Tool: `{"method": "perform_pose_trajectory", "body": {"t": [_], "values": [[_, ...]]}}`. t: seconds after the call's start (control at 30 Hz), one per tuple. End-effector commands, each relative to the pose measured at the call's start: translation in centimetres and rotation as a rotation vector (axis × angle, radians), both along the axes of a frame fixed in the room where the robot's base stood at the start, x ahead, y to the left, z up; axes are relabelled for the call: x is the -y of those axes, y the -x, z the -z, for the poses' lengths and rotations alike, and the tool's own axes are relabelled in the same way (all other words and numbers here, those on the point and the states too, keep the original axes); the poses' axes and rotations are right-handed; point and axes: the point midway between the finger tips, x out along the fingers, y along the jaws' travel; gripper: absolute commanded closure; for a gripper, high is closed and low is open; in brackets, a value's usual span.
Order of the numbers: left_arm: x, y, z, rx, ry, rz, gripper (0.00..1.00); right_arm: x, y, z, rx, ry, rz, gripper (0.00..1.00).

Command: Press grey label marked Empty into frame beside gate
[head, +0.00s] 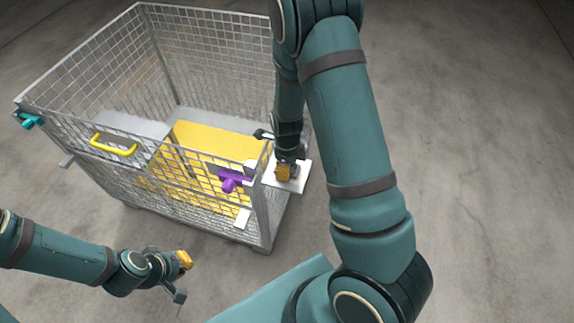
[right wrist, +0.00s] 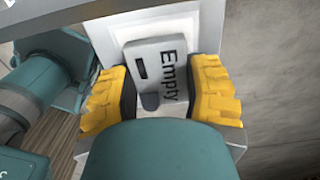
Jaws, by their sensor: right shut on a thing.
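The grey label marked Empty (right wrist: 158,70) is between the yellow finger pads of my right gripper (right wrist: 163,95) in the right wrist view. My right gripper is shut on it. Behind the label is a pale frame plate (right wrist: 108,32). In the head view this plate (head: 303,180) is at the cage's right front corner, beside the gate (head: 170,165), with my right gripper (head: 285,172) over it. The label is hidden there. I cannot tell whether the label touches the frame. My left gripper (head: 181,277) looks open and empty, in front of the cage.
The wire-mesh cage (head: 90,55) has a yellow handle (head: 113,146), a purple latch (head: 231,180) and a teal fitting (head: 33,121). A yellow panel (head: 215,140) and a grey block (head: 135,128) are inside. Concrete floor (head: 480,150) is clear at the right.

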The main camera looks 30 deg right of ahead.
Motion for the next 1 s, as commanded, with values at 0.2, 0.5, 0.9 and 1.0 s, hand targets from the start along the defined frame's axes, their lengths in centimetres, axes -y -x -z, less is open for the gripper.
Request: {"method": "perform_pose_trajectory", "body": {"t": [0.2, 0.5, 0.9, 1.0], "values": [[0.00, 0.01, 0.32, 0.000, 0.000, 0.000, 1.00, 0.02, -0.01, 0.64, -0.001, 0.001, 0.000, 0.79], [0.00, 0.00, 0.32, 0.000, 0.000, 0.000, 1.00, 0.02, -0.01, 0.69, 0.001, 0.001, 0.000, 0.43], [0.00, 0.00, 0.32, 0.000, 0.000, 0.000, 1.00, 0.01, 0.00, 0.69, 0.000, 0.000, 0.000, 0.00], [0.00, 0.00, 0.32, 0.000, 0.000, 0.000, 1.00, 0.01, 0.00, 0.69, 0.000, 0.000, 0.000, 0.00]]}}
